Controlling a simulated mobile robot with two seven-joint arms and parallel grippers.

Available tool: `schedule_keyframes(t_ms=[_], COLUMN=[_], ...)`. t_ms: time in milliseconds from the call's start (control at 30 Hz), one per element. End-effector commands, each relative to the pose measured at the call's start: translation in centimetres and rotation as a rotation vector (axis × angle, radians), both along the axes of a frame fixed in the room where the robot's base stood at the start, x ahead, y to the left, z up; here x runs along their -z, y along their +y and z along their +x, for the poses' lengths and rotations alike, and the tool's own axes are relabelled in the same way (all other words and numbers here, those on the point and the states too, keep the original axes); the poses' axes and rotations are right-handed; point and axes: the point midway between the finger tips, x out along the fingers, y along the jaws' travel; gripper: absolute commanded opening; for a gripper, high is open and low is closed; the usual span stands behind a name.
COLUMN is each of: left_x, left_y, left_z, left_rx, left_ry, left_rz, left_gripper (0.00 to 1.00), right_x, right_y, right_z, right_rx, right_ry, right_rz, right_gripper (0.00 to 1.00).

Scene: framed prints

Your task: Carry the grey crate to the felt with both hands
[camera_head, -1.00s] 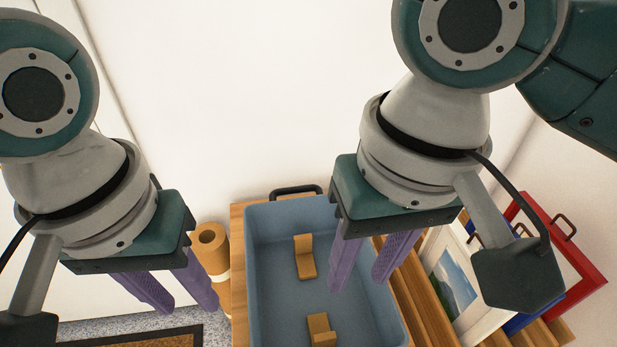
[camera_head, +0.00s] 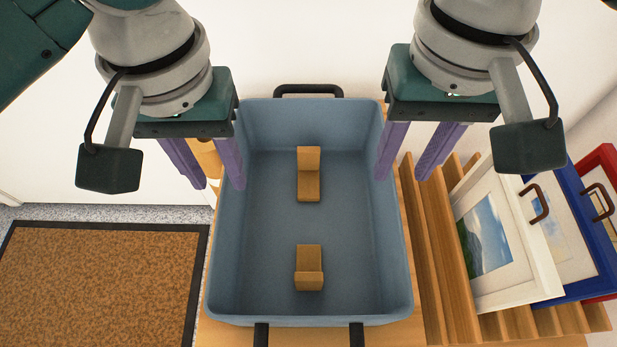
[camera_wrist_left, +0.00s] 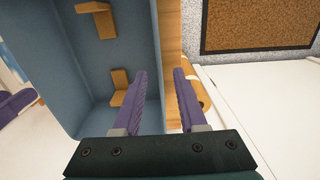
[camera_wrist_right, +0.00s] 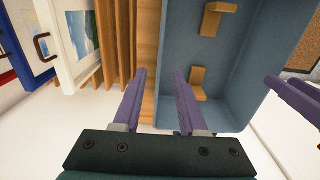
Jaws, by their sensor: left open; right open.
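The grey crate (camera_head: 265,220), blue-grey in colour, stands upright on a wooden surface. It holds two small wooden blocks, a far one (camera_head: 308,180) and a near one (camera_head: 309,270). My left gripper (camera_head: 220,187) is open at the crate's left wall, one finger on the inner side and one outside. My right gripper (camera_head: 403,180) is open at the right wall, seemingly placed the same way. The wrist views show the left fingers (camera_wrist_left: 162,75) and right fingers (camera_wrist_right: 160,75) apart; finger height against the rim is hard to tell. I cannot identify the felt.
A slatted wooden rack (camera_head: 430,250) with framed prints, the front one white-framed (camera_head: 505,245), stands close on the right. A brown dark-edged mat (camera_head: 100,280) lies on the floor at left. A black handle (camera_head: 308,90) shows at the crate's far end.

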Motion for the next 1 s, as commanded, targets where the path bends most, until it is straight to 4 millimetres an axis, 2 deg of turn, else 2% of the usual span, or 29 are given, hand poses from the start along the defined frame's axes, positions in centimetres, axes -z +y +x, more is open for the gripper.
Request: schedule_keyframes(t_ms=[200,400,800,867,1000], left_x=[4.0,6.0,6.7,6.7,6.6], left_y=[0.0,0.0,0.0,0.0,0.0], left_z=[-0.1,0.0,0.0,0.0,0.0], left_rx=[0.0,0.001,0.001,0.001,0.001], left_ry=[0.004,0.001,-0.001,-0.001,-0.001], left_rz=[0.001,0.0,0.0,0.0,0.0], left_gripper=[0.41,0.41,0.41,0.37,0.21], right_x=[4.0,6.1,6.7,6.7,6.7], right_y=[0.0,0.0,0.0,0.0,0.0], right_z=[-0.1,0.0,0.0,0.0,0.0], right_rx=[0.001,0.0,-0.002,-0.001,-0.001], right_ry=[0.003,0.001,-0.001,-0.001,-0.001], right_rz=[-0.002,-0.001,0.0,0.0,0.0], right_gripper=[0.41,0.41,0.41,0.37,0.21])
